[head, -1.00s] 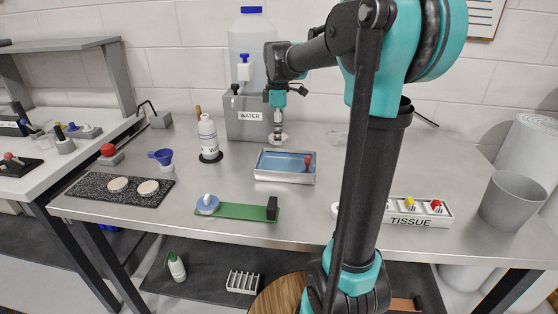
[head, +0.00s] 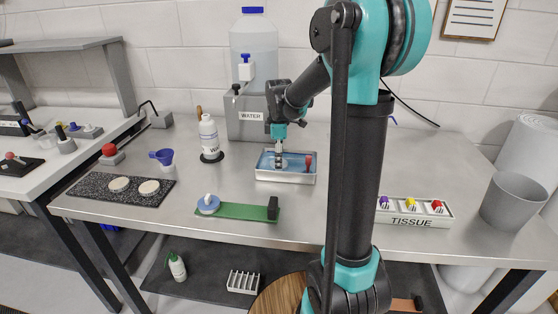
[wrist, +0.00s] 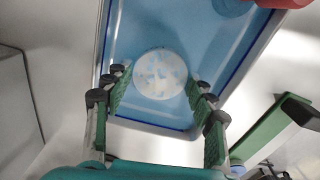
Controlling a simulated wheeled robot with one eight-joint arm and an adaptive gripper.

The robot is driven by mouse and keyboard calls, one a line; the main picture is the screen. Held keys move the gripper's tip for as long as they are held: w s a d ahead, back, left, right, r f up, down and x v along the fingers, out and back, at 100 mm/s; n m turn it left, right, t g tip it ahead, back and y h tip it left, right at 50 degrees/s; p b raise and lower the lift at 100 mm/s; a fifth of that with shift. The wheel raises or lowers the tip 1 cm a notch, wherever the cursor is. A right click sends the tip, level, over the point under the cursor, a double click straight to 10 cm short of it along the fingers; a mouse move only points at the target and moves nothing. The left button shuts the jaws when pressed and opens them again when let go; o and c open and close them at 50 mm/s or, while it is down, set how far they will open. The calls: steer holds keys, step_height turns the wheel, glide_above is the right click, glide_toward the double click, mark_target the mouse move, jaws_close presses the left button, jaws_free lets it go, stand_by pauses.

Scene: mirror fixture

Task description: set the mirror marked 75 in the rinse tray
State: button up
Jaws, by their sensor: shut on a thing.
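My gripper (head: 279,151) reaches down over the rinse tray (head: 290,179), a shallow metal tray with blue liquid. It is shut on a pale round mirror (wrist: 160,73), which is low inside the tray's outline. In the wrist view the mirror lies between my fingers and shows whitish and blue patches. I cannot read a mark on it, nor tell whether it touches the tray floor. In the head view the mirror (head: 280,163) is partly hidden by my gripper.
A red-knobbed piece (head: 308,162) stands at the tray's right end. The water tank (head: 246,122) is behind and a white bottle (head: 208,135) left. A green strip (head: 238,212) with a blue disc lies in front. The tissue box (head: 412,216) is at right.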

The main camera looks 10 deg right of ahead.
steer(key=o, duration=1.2)
steer(key=shift+f, duration=0.1)
steer(key=shift+o, duration=0.2)
step_height(320, 180, up, 12)
